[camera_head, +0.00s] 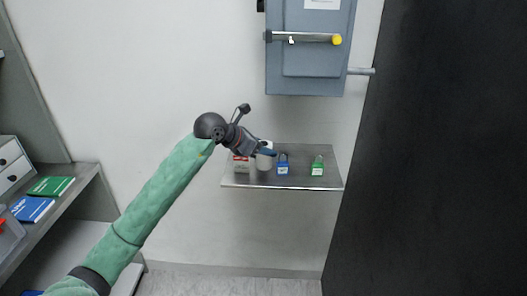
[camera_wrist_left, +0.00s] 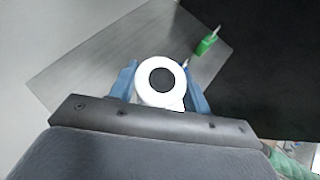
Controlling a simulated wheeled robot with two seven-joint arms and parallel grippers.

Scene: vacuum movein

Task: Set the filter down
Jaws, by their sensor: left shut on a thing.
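My left gripper (camera_head: 264,150) reaches over a small grey wall shelf (camera_head: 300,180) in the head view. It is shut on the filter (camera_head: 264,162), a white cylinder with a dark round hole in its top. In the left wrist view the filter (camera_wrist_left: 146,72) sits upright between the blue fingertips of the gripper (camera_wrist_left: 158,88). The filter is over or on the shelf surface (camera_wrist_left: 90,65); I cannot tell whether its bottom touches. Its lower part is hidden in the wrist view. My right gripper is not in view.
On the shelf are a blue padlock (camera_head: 283,169), a green padlock (camera_head: 318,169) and a red-and-white item (camera_head: 241,165) left of the filter. A grey electrical box (camera_head: 312,70) hangs above. A dark panel (camera_head: 440,150) stands at right. The shelf's front right is clear.

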